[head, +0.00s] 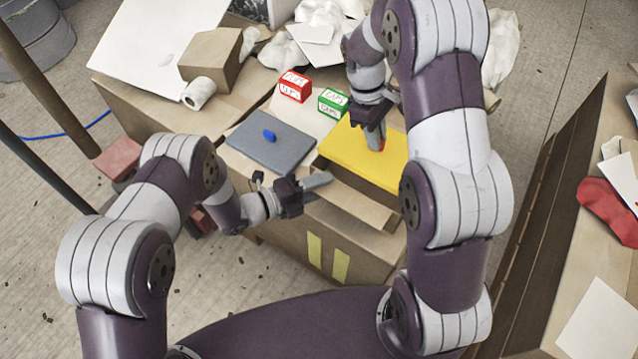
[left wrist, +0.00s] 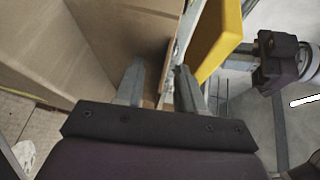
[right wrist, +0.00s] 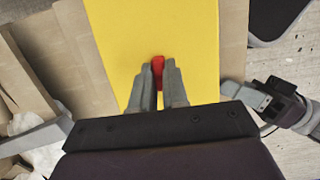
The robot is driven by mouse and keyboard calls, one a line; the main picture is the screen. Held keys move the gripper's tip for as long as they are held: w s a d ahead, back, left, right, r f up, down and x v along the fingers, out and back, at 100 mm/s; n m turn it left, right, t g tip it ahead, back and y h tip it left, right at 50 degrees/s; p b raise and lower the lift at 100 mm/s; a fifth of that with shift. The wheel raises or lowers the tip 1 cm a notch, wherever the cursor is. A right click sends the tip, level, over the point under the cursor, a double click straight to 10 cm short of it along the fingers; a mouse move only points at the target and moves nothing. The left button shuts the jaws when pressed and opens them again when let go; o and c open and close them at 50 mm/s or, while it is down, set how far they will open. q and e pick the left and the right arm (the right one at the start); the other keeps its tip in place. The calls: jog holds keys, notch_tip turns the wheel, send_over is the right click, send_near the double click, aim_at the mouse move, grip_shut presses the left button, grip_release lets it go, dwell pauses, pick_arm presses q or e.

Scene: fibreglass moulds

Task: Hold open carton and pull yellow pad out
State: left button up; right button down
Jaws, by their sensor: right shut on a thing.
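The yellow pad (head: 345,150) lies flat at the open top of the cardboard carton (head: 290,238). My right gripper (head: 377,138) points down at the pad and is shut on its red tab (right wrist: 157,66). My left gripper (head: 317,187) is at the carton's near side, by a raised flap (head: 350,205). In the left wrist view its fingers (left wrist: 160,85) stand apart, with the thin edge of the flap between them. The pad (left wrist: 216,40) shows just right of that flap. The carton's inside is mostly hidden.
A grey pad (head: 268,142) with a blue tab lies left of the yellow pad. A red box (head: 294,86) and a green box (head: 333,102) stand behind. A paper roll (head: 198,94) and a brown box (head: 210,58) are further back left.

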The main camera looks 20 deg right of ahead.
pick_arm(q)
jog(key=shift+a, duration=0.1)
jog(key=s+a, duration=0.5)
jog(key=a, duration=0.1)
jog(key=shift+s+a, duration=0.35)
jog(key=shift+s, duration=0.05)
jog(key=shift+a, duration=0.1)
dwell(0.5)
